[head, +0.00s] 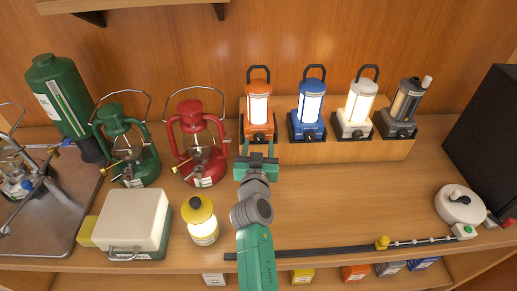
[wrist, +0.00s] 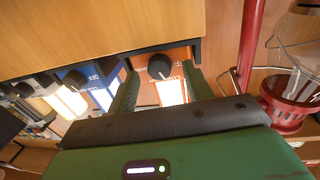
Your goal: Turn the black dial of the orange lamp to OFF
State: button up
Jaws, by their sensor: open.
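The orange lamp (head: 258,103) stands on the wooden step at the back, with a lit white panel and a raised black handle. Its black dial (wrist: 160,66) is on the front of its orange base, seen upside down in the wrist view. White lettering shows beside the dial, partly legible; I cannot tell the dial's setting for certain. My gripper (head: 257,159) is just in front of the lamp's base. In the wrist view its two green fingers (wrist: 161,78) are open, one on each side of the dial, with visible gaps to it.
A blue lamp (head: 311,103), a white lamp (head: 357,106) and a grey lamp (head: 403,103) stand right of the orange one. A red lantern (head: 199,143) is close on the left. A small yellow lantern (head: 201,222) stands left of my arm. The counter at right centre is clear.

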jog(key=shift+w, duration=0.4)
jog(key=shift+c, duration=0.2)
jog(key=c, duration=0.9)
jog(key=shift+f+n+b, duration=0.2)
jog(key=shift+n+b, duration=0.35)
jog(key=shift+n, duration=0.05)
jog(key=shift+r+n, duration=0.15)
jog(key=shift+n, duration=0.85)
jog(key=shift+c, duration=0.2)
jog(key=o, duration=1)
